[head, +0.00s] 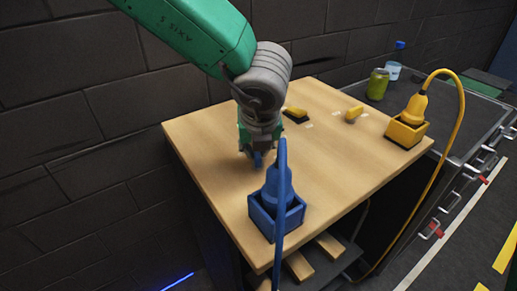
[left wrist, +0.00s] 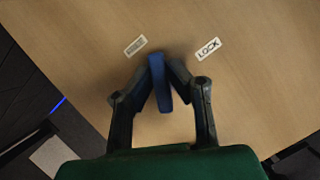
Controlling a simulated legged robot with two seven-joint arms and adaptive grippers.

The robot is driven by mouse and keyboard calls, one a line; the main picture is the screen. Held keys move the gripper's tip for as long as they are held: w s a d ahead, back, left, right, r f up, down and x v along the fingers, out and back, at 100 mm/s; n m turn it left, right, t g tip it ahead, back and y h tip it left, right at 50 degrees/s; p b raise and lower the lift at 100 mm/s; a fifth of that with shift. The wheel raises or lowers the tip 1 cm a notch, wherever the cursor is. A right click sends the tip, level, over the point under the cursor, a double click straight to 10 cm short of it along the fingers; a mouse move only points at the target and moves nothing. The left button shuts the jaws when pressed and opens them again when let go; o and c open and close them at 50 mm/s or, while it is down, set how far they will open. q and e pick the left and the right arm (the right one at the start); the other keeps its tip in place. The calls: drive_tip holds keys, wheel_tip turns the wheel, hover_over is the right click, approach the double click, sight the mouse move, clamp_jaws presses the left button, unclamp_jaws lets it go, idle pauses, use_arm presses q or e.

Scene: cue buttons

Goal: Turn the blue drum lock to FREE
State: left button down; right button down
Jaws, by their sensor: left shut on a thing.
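The blue drum lock's handle (left wrist: 160,84) is an elongated blue bar in the left wrist view. My left gripper (left wrist: 162,75) is shut on it, one finger on each side. The bar's far end lies between two white labels, leaning slightly left. The right label (left wrist: 208,49) reads LOCK; the left label (left wrist: 135,45) is too blurred to read surely. In the head view my left gripper (head: 258,152) points down at the tabletop, and a bit of the blue handle (head: 257,160) shows below it. The rest of the lock is hidden. My right gripper is out of view.
A blue plug (head: 278,182) with a cable sits in a blue box (head: 263,219) close in front of the gripper. A yellow plug (head: 414,108) sits in a yellow box (head: 405,133) at right. Yellow pieces (head: 353,115) stand farther back on the wooden top (head: 205,135).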

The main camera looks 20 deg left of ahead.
use_arm(q)
drive_tip(key=n, duration=0.1)
drive_tip(key=n+g+y, duration=0.1)
drive_tip(key=n, duration=0.3)
drive_tip(key=shift+s+f+p, duration=0.3)
drive_tip(key=shift+s, duration=0.05)
drive_tip(key=shift+n+g+y, duration=0.3)
drive_tip(key=c, duration=1.6)
unclamp_jaws()
drive_tip(key=shift+o, duration=0.2)
drive_tip(key=shift+w+r, duration=0.1)
drive_tip(key=shift+r, duration=0.05)
drive_tip(key=shift+d+r, duration=0.1)
drive_tip(key=shift+r, duration=0.15)
drive_tip(key=v, duration=1.1)
drive_tip(key=shift+r, duration=0.15)
